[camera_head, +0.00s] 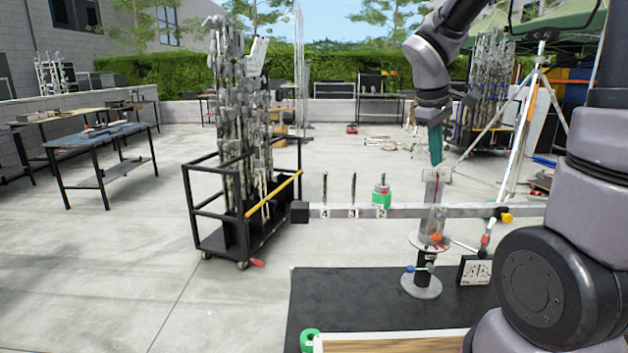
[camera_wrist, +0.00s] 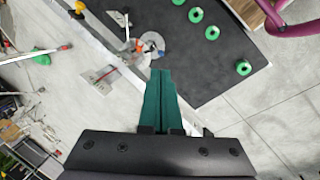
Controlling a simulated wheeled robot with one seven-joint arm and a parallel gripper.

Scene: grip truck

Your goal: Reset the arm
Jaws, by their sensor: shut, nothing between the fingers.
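My gripper (camera_head: 437,160) hangs from my arm at the upper right of the head view, its teal fingers pointing down. It also shows in the wrist view (camera_wrist: 160,75), where the fingers lie together with nothing between them. In the head view the fingertips appear just above a white label plate on an upright metal stand (camera_head: 421,285). I cannot tell how far apart they are in depth. My arm comes in from the right, with its large joints in front.
A long metal bar (camera_head: 455,211) crosses behind the stand, with numbered pegs and a green roll (camera_head: 381,195). A black mat (camera_head: 340,292) lies below; several green rolls (camera_wrist: 243,67) are on it. A wheeled cart of metal stands (camera_head: 198,215) is left. Open concrete lies left.

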